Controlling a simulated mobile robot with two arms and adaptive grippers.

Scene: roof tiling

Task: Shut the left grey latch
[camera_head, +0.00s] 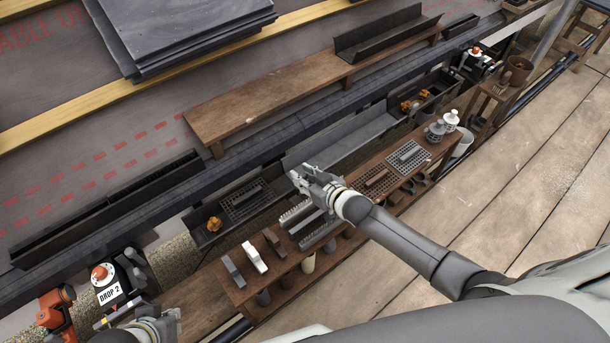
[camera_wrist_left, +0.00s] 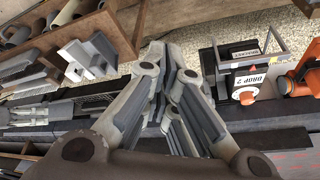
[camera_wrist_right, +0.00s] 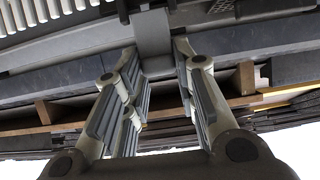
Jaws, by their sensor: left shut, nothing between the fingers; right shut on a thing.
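My right gripper (camera_head: 303,179) is at the left end of the grey gutter length (camera_head: 345,137), where it meets a black gutter section (camera_head: 232,212). In the right wrist view its fingers (camera_wrist_right: 157,75) are shut on a short grey strap-like piece (camera_wrist_right: 153,32), which seems to be the left grey latch. In the head view the gripper hides this piece, so I cannot tell whether it is closed. My left gripper (camera_head: 172,322) is low at the left, near the DROP 2 box (camera_head: 112,285). It is shut and empty in the left wrist view (camera_wrist_left: 170,75).
A brown bench (camera_head: 290,282) with grey and white fittings and grates stands in front of the gutter. An orange tool (camera_head: 55,307) is beside DROP 2. Dark slates (camera_head: 185,35) lie on the roof. The plank floor (camera_head: 510,210) is clear.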

